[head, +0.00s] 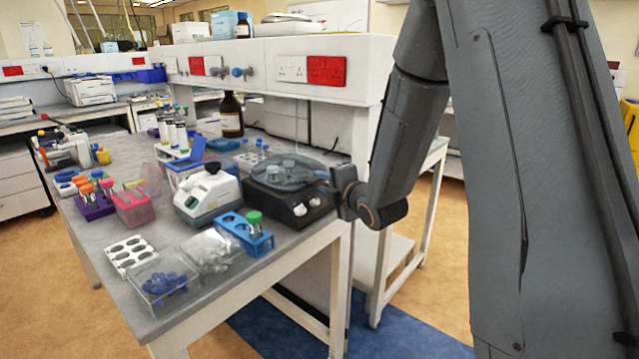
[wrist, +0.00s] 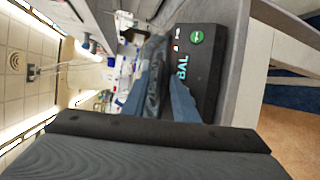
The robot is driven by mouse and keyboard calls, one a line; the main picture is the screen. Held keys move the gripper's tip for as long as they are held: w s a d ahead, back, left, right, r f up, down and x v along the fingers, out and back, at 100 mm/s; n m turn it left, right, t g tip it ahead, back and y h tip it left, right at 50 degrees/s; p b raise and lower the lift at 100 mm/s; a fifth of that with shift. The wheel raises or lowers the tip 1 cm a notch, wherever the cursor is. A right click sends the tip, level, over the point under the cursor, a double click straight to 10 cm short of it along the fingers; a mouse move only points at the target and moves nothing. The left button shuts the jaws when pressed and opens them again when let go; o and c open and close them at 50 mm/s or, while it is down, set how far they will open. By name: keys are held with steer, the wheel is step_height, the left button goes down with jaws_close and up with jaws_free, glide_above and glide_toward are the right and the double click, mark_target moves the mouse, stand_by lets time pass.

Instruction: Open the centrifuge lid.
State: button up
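The centrifuge (head: 292,208) is a dark, low box with a round, see-through grey lid (head: 282,172) at the right edge of the bench. The lid looks down, lying flat over the top. My gripper (head: 329,184) is at the right side of the centrifuge, close to the lid's edge. In the wrist view, the dark centrifuge panel (wrist: 203,75) shows a green button and blue letters. Two blue fingers of my gripper (wrist: 160,100) stand apart, with the dark lid edge seemingly between them. I cannot tell whether they touch it.
A white mixer with a black cup (head: 208,194) stands left of the centrifuge. A blue rack with a green-capped tube (head: 247,235) is in front. Clear bins (head: 168,282) and tube racks (head: 132,205) fill the bench's left. A shelf unit (head: 300,92) rises behind.

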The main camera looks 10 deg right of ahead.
jaws_close()
steer(key=shift+f, duration=0.1)
stand_by(1.2)
